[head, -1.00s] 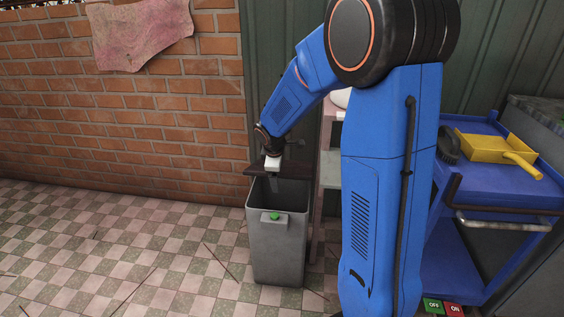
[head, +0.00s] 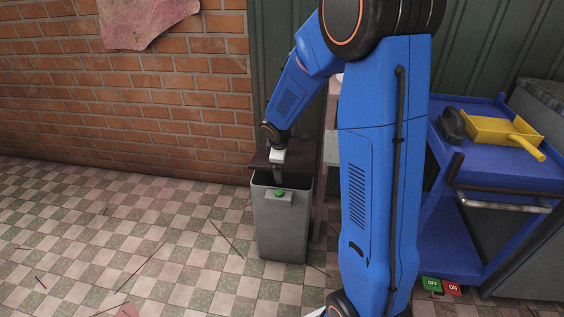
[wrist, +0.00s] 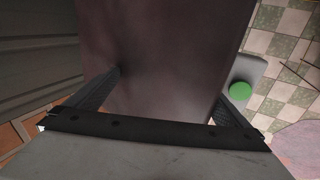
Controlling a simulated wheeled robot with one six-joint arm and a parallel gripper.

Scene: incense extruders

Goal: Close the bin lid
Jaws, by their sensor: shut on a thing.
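A grey bin (head: 281,226) with a green button (head: 279,192) on its front stands on the floor near the green wall. Its dark brown lid (head: 262,158) is raised above the back of the rim, and the bin's dark mouth shows in front of it. My gripper (head: 278,174) is over the bin mouth at the lid. In the wrist view the lid (wrist: 155,45) runs between the fingers of my gripper (wrist: 170,92), which is shut on it. The green button (wrist: 240,91) shows right of the right finger. The exact finger contact is partly hidden.
A blue cart (head: 470,165) at the right carries a yellow dustpan (head: 500,130) and a dark brush (head: 451,124). A pinkish shelf (head: 330,150) stands close behind the bin's right side. The checkered floor (head: 130,235) to the left is open, with scattered thin sticks.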

